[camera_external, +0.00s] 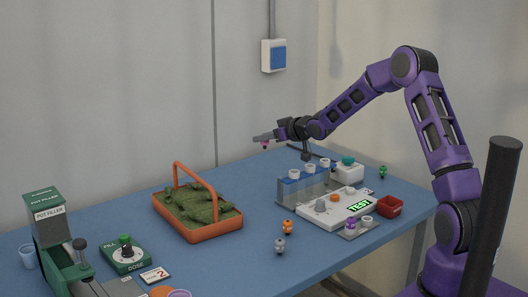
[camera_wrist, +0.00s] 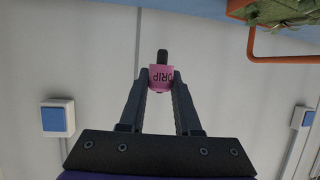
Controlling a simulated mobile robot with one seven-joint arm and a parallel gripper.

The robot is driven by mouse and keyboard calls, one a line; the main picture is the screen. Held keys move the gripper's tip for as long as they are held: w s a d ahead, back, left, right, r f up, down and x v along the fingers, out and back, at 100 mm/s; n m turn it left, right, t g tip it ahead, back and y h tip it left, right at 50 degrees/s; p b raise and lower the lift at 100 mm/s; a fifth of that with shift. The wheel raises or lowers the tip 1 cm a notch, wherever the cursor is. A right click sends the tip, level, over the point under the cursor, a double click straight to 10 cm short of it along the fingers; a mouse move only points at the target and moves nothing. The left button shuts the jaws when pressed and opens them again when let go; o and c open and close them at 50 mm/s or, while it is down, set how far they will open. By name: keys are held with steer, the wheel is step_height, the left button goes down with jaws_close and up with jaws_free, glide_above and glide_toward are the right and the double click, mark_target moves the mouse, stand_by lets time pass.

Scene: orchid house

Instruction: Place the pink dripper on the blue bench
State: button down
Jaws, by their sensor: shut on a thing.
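My gripper (camera_external: 264,139) is shut on the pink dripper (camera_wrist: 161,78), whose DRIP label reads upside down in the wrist view. The dripper has a dark tip and sits between the two fingertips (camera_wrist: 160,86). In the external view only a small pink part of the dripper (camera_external: 265,146) shows below the fingers. My gripper holds it in the air above the back of the blue bench (camera_external: 259,200), close to the wall. A strip of the bench also shows at the top of the wrist view (camera_wrist: 185,6).
An orange basket (camera_external: 200,239) with green plants stands left of centre. A tester tray (camera_external: 335,211), a clear rack (camera_external: 303,186) and a red bin (camera_external: 390,207) stand at the right. Small orange (camera_external: 287,227) and grey (camera_external: 280,245) droppers stand in front. Bench room is clear behind the basket.

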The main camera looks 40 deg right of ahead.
steer(key=w+a+f+b, duration=0.1)
steer(key=w+a+f, duration=0.2)
steer(key=a, duration=0.2)
steer(key=w+a+f, duration=0.2)
steer(key=a, duration=0.4)
glide_above(226, 199)
step_height(226, 199, down, 6)
steer(key=shift+w+d+r+b, duration=0.1)
steer(key=shift+d+b, duration=0.05)
steer(key=shift+b, duration=0.2)
steer(key=shift+f, duration=2.05)
steer(key=shift+f+b, duration=0.3)
steer(key=shift+b, duration=0.15)
steer(key=c, duration=0.6)
jaws_free()
steer(key=shift+r, duration=0.1)
steer(key=shift+r, duration=0.1)
